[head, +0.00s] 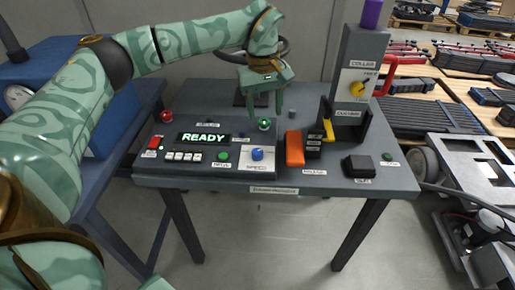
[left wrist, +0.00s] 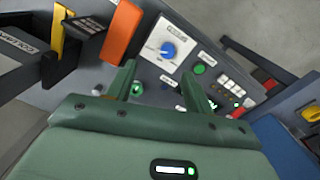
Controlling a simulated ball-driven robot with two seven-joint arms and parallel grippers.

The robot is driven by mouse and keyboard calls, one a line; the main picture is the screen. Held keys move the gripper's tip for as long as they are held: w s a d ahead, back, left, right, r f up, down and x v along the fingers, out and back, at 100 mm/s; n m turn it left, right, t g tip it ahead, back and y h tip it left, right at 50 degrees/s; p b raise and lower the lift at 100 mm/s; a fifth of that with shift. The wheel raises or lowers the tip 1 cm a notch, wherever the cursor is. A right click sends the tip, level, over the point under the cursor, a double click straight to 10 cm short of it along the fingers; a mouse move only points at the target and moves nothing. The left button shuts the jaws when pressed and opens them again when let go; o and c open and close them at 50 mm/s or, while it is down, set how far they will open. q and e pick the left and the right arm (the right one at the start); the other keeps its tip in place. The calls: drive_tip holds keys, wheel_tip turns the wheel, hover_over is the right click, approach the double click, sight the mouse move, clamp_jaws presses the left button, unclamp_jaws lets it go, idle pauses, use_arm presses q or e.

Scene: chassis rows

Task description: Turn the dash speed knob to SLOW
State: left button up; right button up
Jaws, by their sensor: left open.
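The blue speed knob (head: 257,154) sits on a white plate (head: 250,166) at the front right of the sloped control panel (head: 150,180). In the left wrist view the knob (left wrist: 168,49) lies beyond the fingertips, with a pale pointer mark on its left side; its setting is too small to read. My left gripper (head: 264,110) is above and behind the panel, pointing down, apart from the knob. Its fingers are spread with nothing between them in the left wrist view (left wrist: 155,75). My right gripper is not in view.
A green READY display (head: 203,138), white buttons (head: 183,156) and a red switch (head: 154,142) are left of the knob. An orange block (head: 294,148) stands close at its right.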

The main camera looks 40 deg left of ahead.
use_arm(q)
drive_tip(key=a+r, duration=0.1)
drive_tip(key=a, duration=0.1)
drive_tip(key=b, duration=0.7)
approach(257, 151)
drive_tip(key=shift+y, duration=0.3)
drive_tip(key=f, duration=0.9)
drive_tip(key=shift+w+d+f, duration=0.1)
drive_tip(key=shift+w+d, duration=0.1)
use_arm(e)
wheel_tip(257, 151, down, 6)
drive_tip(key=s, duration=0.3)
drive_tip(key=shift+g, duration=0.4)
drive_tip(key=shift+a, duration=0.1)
use_arm(q)
drive_tip(key=c, duration=1)
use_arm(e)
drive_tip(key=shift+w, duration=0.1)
